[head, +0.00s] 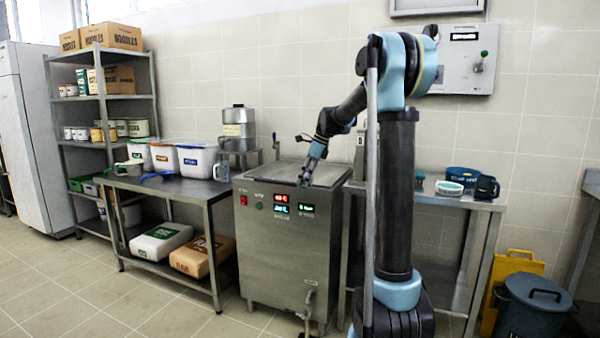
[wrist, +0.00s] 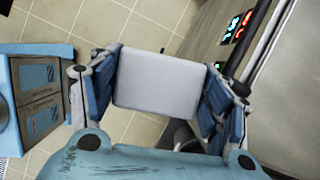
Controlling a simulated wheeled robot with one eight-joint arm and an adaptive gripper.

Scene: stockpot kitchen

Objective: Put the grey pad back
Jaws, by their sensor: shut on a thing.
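The grey pad (wrist: 160,84) is a pale, flat, roughly square piece with rounded corners in the middle of the wrist view. My gripper (wrist: 160,92) is shut on it, with one blue-padded finger at each side edge. In the head view my gripper (head: 306,180) is at the front edge of the steel kettle unit, near its top. The pad cannot be made out there.
The kettle unit (head: 282,240) has a lit front panel and a tap low at the front; its panel also shows at upper right in the wrist view. A steel table (head: 190,188) with tubs stands left. Another table (head: 428,193) at right holds a dish and dark mug. Tiled floor is clear in front.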

